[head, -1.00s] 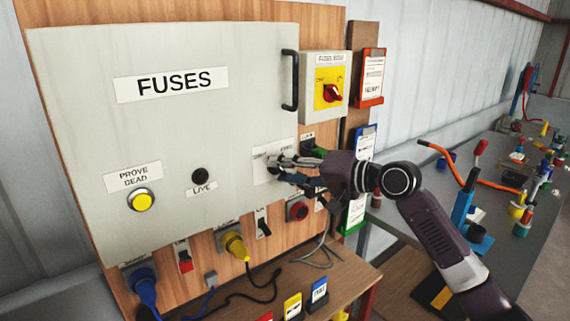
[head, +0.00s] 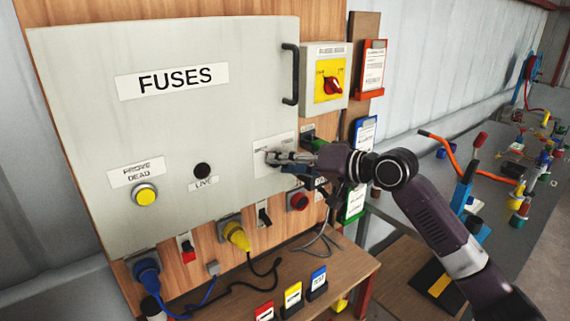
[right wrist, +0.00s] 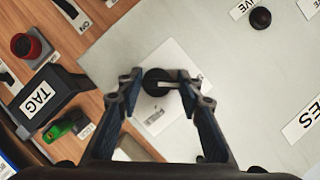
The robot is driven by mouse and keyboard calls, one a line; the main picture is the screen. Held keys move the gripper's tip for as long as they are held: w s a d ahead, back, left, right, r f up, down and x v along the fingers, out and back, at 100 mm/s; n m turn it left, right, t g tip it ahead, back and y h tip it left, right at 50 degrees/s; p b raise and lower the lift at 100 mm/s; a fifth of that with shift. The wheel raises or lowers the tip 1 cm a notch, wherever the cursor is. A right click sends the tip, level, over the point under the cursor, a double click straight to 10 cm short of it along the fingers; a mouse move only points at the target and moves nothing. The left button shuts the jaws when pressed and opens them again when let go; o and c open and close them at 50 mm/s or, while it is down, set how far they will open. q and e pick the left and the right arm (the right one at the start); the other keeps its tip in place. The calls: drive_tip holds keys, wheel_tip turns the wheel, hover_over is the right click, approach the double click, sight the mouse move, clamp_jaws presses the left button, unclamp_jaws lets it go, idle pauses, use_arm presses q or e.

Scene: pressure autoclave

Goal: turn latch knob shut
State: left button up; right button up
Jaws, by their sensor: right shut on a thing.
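The fuse box door (head: 100,130), grey with a FUSES label, is closed in the head view. The latch knob (right wrist: 156,84) is a round black knob with a pale bar on a white label plate (right wrist: 180,58) near the door's lower right. My right gripper (head: 272,158) comes in from the right and reaches the knob. In the right wrist view my right gripper (right wrist: 157,88) has its fingertips on both sides of the knob and is shut on it. In the head view the fingers hide most of the knob. My left gripper is not in view.
A black door handle (head: 290,74) and a grey switch box with a red rotary switch (head: 333,86) sit above right. A red button (head: 297,201) and a green item (right wrist: 62,125) are close to my right gripper. Cables hang over the bench (head: 345,265) below.

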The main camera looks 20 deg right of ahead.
drive_tip(key=o, duration=1.2)
drive_tip(key=shift+c, duration=0.2)
drive_tip(key=v, duration=1.2)
drive_tip(key=shift+w+f, duration=0.1)
